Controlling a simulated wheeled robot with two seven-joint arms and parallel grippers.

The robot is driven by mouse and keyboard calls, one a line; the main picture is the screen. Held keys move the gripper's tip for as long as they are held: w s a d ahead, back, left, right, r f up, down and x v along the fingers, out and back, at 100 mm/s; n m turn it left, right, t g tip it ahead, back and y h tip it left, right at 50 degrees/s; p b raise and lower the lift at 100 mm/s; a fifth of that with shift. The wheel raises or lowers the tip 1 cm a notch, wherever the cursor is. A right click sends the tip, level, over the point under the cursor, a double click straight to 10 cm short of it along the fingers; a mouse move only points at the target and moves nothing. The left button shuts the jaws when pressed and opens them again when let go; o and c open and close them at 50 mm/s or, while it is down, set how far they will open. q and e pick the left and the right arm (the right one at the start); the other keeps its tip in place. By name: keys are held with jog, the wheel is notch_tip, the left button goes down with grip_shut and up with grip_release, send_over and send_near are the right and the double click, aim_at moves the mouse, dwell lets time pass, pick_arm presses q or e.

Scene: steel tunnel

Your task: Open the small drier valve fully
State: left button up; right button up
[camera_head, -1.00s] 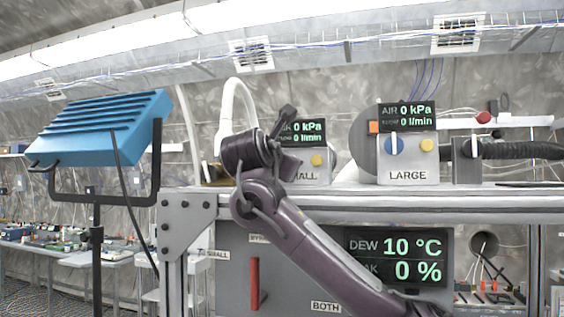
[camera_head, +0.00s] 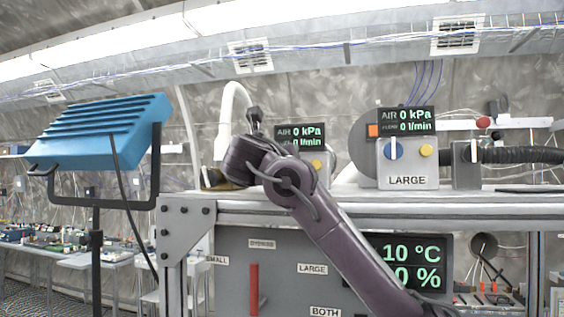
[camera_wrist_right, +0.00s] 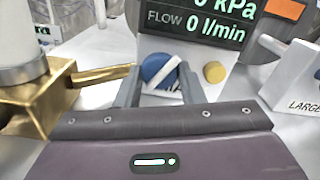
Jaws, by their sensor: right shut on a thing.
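The small drier valve (camera_wrist_right: 160,70) is a round blue dial with a white bar handle, seen in the right wrist view on a pale box. The bar lies slanted, rising to the right in that view. My right gripper (camera_wrist_right: 160,88) is shut on the valve, one finger on each side of the dial. In the head view my right arm hides the valve and the fingertips. The small drier's display (camera_head: 300,136) reads AIR 0 kPa and 0 l/min. A yellow button (camera_wrist_right: 214,72) sits right of the dial. My left gripper is not in view.
A brass fitting (camera_wrist_right: 95,77) with a white pipe stands close left of my right gripper. The large drier (camera_head: 407,168) stands to the right, its white handle upright. A blue lamp (camera_head: 100,130) is at the left. A bench panel with a red lever (camera_head: 254,288) is below.

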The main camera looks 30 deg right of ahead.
jog(key=shift+r+n+p, duration=0.15)
jog(key=shift+n+p, duration=0.95)
jog(key=shift+n, duration=1.2)
jog(key=o, duration=1)
jog(key=shift+a, duration=0.1)
